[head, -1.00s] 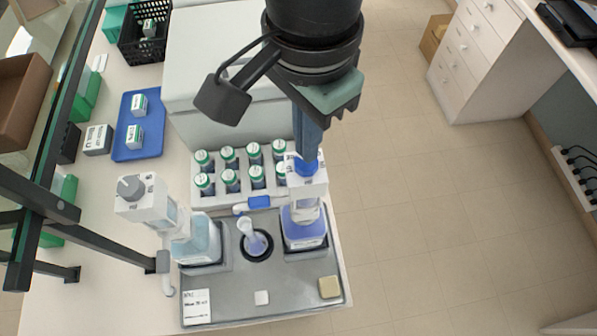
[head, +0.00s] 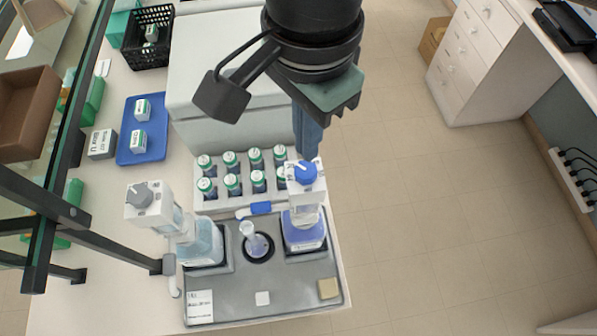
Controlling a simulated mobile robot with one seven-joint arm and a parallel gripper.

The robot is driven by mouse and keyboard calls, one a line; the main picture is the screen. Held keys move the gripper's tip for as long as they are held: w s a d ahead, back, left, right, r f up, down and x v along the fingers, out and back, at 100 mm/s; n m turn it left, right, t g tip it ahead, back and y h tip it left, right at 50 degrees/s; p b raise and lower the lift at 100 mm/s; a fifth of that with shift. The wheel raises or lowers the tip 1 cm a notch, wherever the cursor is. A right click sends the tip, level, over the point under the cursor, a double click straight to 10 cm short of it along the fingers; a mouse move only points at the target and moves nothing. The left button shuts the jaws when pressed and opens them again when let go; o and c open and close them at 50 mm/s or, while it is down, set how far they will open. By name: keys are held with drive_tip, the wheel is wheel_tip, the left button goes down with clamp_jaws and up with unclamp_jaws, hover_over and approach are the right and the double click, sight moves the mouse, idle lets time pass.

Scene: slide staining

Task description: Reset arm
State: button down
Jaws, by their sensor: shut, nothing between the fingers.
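My gripper (head: 308,150) hangs from the top of the head view with its fingers pointing down. It is shut and empty. Its tips are just behind and above the blue knob (head: 304,172) of the right dispenser bottle (head: 303,232), which holds blue-violet liquid; a small gap appears between them in the picture, though depth is hard to judge. The left dispenser bottle (head: 203,243), with a grey knob (head: 139,194) and pale blue liquid, stands on the same grey tray (head: 230,295). A small flask (head: 256,242) with violet liquid stands between the two bottles.
A white rack (head: 236,204) with several green-capped bottles stands behind the tray, before a large white box (head: 215,80). A blue tray (head: 137,155) with small boxes is on the left. A dark shelf frame (head: 70,215) crosses the left side. Open floor lies right.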

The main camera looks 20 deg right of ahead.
wheel_tip(320, 180, up, 3)
drive_tip(key=shift+f+p, duration=0.2)
drive_tip(key=shift+p, duration=0.7)
drive_tip(key=shift+f, duration=0.1)
